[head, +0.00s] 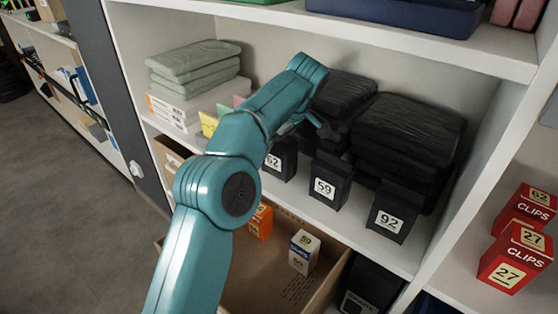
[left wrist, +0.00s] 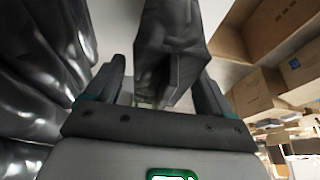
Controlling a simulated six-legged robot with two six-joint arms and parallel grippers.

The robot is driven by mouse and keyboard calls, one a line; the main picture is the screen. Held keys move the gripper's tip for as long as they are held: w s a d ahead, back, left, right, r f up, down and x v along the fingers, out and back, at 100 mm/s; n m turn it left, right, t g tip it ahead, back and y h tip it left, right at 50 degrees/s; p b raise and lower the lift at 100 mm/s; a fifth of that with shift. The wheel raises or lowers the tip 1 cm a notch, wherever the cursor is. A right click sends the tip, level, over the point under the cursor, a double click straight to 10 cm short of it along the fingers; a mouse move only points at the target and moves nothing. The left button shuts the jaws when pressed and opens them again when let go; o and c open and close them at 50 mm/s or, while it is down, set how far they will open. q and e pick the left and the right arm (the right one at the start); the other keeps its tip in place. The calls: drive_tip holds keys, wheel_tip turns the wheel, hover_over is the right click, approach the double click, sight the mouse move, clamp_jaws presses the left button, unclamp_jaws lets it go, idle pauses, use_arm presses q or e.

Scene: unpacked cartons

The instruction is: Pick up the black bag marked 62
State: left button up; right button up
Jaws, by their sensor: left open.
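The black bag marked 62 (head: 279,162) stands upright on the middle shelf, at the left end of a row of small black bags. Its upper part is partly hidden by my left arm and gripper. My left gripper (head: 303,126) is above and behind its top. In the left wrist view, my left gripper (left wrist: 160,88) is open, with one finger on each side of a dark bag (left wrist: 172,40), apparently the same one. I cannot tell whether the fingers touch it. My right gripper is not in view.
Black bags marked 69 (head: 325,188) and 92 (head: 391,214) stand to the right. Black wrapped bundles (head: 408,135) are stacked behind. A white box (head: 190,112) and folded green cloths (head: 196,68) are left. An open carton (head: 262,277) sits below.

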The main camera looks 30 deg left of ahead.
use_arm(q)
drive_tip(key=shift+r, duration=0.1)
drive_tip(key=c, duration=1)
drive_tip(key=shift+c, duration=0.5)
drive_tip(key=shift+r, duration=0.1)
